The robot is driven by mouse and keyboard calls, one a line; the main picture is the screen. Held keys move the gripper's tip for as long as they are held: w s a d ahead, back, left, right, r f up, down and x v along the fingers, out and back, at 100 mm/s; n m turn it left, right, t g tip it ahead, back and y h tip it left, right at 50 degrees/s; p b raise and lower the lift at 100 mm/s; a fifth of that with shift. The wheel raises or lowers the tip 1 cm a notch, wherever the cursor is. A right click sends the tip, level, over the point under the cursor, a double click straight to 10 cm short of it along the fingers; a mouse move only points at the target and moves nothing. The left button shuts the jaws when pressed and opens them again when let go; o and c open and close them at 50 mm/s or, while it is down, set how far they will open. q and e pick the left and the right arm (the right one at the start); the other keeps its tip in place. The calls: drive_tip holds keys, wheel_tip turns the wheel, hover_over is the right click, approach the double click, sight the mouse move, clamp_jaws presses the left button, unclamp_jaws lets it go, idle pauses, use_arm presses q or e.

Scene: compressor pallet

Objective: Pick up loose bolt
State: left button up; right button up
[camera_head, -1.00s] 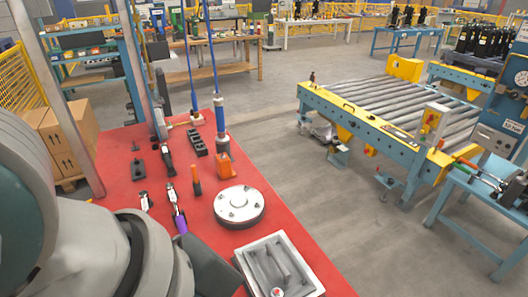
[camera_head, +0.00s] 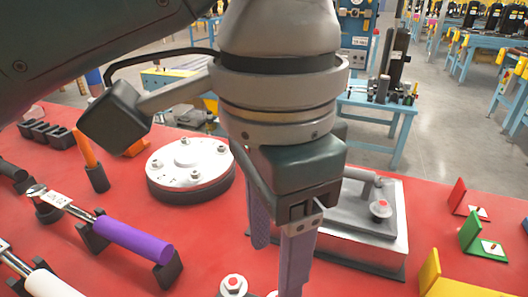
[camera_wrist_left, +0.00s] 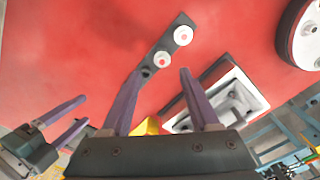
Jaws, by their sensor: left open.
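My left gripper (camera_head: 277,268) points down over the red table in the head view, its two purple fingers apart and empty. In the left wrist view, its fingers (camera_wrist_left: 165,73) straddle the near end of a dark strip-shaped holder (camera_wrist_left: 149,72). Two round silver bolt heads with red centres, a nearer one (camera_wrist_left: 162,58) and a farther one (camera_wrist_left: 183,35), sit on that holder; a dark hole shows at its near end. One red-centred bolt head (camera_head: 233,285) shows at the bottom of the head view. Which bolt is loose I cannot tell. My right gripper (camera_wrist_left: 69,121) shows at lower left, fingers apart.
A round bolted flange (camera_head: 190,165) and a grey tray (camera_head: 395,245) with a knobbed part stand behind my left gripper. A purple-handled tool (camera_head: 135,240) rests on stands at left. Red (camera_head: 458,196), green (camera_head: 470,232) and yellow (camera_head: 430,272) brackets stand at right.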

use_arm(q)
drive_tip(key=shift+a+f, duration=0.2)
drive_tip(key=shift+f, duration=0.4)
use_arm(e)
drive_tip(key=shift+a+f, duration=0.1)
drive_tip(key=shift+f, duration=0.25)
use_arm(q)
drive_tip(key=f, duration=0.3)
drive_tip(key=shift+w+d+f+b, duration=0.1)
drive_tip(key=shift+d+f+b, duration=0.05)
drive_tip(key=shift+d+b, duration=0.25)
use_arm(e)
drive_tip(key=shift+d+f, duration=0.25)
drive_tip(key=shift+d, duration=0.2)
use_arm(q)
drive_tip(key=f+b, duration=0.1)
drive_tip(key=f, duration=0.4)
drive_tip(key=shift+w+d+f+b, duration=0.2)
drive_tip(key=shift+f+b, duration=0.1)
drive_tip(key=shift+b, duration=0.05)
use_arm(e)
drive_tip(key=shift+a+f, duration=0.1)
drive_tip(key=shift+f, duration=0.7)
drive_tip(key=shift+a, duration=0.1)
use_arm(q)
drive_tip(key=shift+c, duration=0.4)
clamp_jaws()
